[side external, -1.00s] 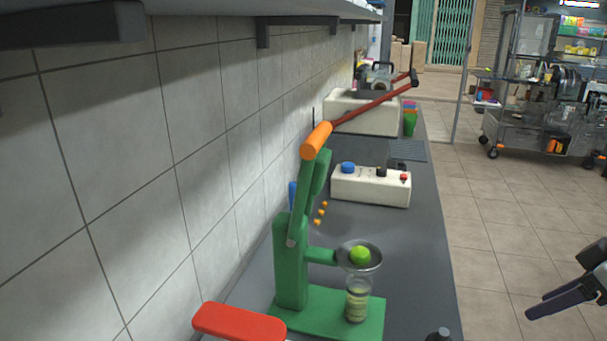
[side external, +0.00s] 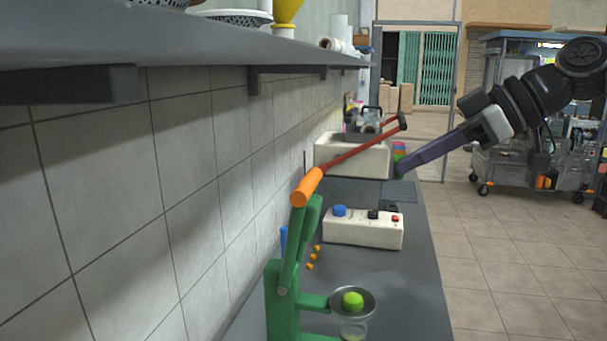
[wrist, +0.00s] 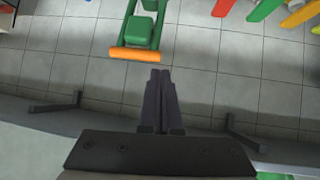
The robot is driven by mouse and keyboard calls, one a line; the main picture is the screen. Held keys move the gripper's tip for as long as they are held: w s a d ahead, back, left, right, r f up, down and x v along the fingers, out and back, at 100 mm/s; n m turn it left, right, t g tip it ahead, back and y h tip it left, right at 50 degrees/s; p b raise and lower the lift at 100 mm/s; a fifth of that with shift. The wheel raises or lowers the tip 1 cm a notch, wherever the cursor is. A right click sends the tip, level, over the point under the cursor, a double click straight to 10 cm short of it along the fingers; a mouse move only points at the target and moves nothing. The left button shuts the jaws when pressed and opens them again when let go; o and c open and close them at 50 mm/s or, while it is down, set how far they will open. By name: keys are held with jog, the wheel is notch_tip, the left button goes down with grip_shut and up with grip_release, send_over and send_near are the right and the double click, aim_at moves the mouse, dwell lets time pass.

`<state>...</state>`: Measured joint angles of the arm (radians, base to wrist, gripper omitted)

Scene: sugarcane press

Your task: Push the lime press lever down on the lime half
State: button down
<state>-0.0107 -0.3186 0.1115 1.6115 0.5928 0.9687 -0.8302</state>
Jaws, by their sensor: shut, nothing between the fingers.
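The green lime press (side external: 282,310) stands on the counter with its lever raised. The lever ends in an orange handle (side external: 307,187). The green lime half (side external: 352,301) sits in the round metal cup (side external: 337,299) on the press arm, with a clear glass (side external: 353,328) below. My gripper (side external: 399,172) is shut and empty in the air, to the right of the lever handle and apart from it. In the wrist view the closed dark fingertips (wrist: 160,72) are near the orange handle (wrist: 135,54), which lies ahead and slightly left. The press base is out of frame.
A white control box (side external: 362,229) with knobs stands behind the press. Farther back is a white machine (side external: 350,157) with a long red lever (side external: 362,146). A tiled wall (side external: 130,220) and an overhead shelf (side external: 200,50) bound the left. Open floor lies right.

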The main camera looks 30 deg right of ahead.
jog(key=w+a+r+n+y, duration=0.1)
jog(key=w+a+r+y, duration=0.2)
jog(key=w, duration=0.6)
send_near(304, 180)
jog(key=shift+h, duration=0.4)
jog(key=w+a+r, duration=0.2)
jog(key=a+r, duration=0.1)
jog(key=shift+w+r, duration=0.1)
jog(key=shift+w, duration=0.3)
jog(key=shift+a, duration=0.1)
jog(key=w+a+f, duration=0.1)
jog(key=f, duration=0.1)
jog(key=w+a+f, duration=0.1)
jog(key=f, duration=0.1)
jog(key=w+a+f, duration=0.2)
jog(key=shift+w, duration=0.1)
jog(key=shift+s+d+f, duration=0.2)
jog(key=shift+s+d, duration=0.1)
jog(key=shift+s, duration=0.1)
